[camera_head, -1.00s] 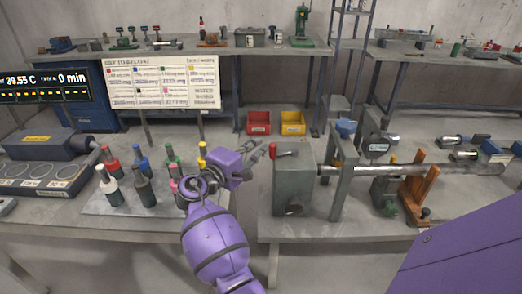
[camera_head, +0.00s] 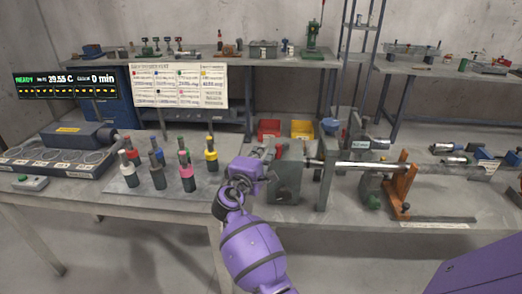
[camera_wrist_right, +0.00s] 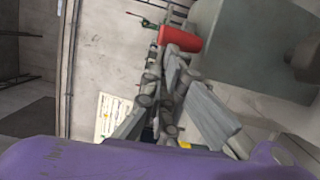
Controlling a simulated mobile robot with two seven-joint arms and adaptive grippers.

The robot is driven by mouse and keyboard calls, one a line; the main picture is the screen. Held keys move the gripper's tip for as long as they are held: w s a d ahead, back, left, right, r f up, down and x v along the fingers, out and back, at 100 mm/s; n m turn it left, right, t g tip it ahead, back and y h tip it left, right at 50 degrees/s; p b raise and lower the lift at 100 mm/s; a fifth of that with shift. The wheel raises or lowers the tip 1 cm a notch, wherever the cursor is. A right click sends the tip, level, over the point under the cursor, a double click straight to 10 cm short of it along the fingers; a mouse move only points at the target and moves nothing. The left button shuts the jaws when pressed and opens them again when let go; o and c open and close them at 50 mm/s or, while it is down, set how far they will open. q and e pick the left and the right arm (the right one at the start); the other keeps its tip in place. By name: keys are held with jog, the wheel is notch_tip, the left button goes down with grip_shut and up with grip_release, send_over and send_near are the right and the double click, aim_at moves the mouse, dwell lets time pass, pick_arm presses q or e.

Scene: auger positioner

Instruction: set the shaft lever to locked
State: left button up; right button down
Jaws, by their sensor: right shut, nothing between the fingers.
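In the head view that grey housing (camera_head: 287,185) stands at the left end of a long metal shaft (camera_head: 355,166), and my gripper largely hides the lever. My right gripper (camera_head: 268,152) is at the housing's upper left, shut and empty. My left gripper is not in view.
Several coloured-top bottles (camera_head: 186,172) stand on the left bench. Red (camera_head: 268,129) and yellow (camera_head: 303,129) bins sit behind the housing. An orange bracket (camera_head: 399,184) is by the shaft. A chart board (camera_head: 180,86) and a status display (camera_head: 66,85) stand behind.

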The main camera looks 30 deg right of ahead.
jog(key=s+d, duration=0.1)
jog(key=s+p, duration=0.1)
jog(key=s, duration=0.1)
jog(key=shift+s+d, duration=0.15)
jog(key=shift+d, duration=0.25)
dwell(0.6)
dwell(0.6)
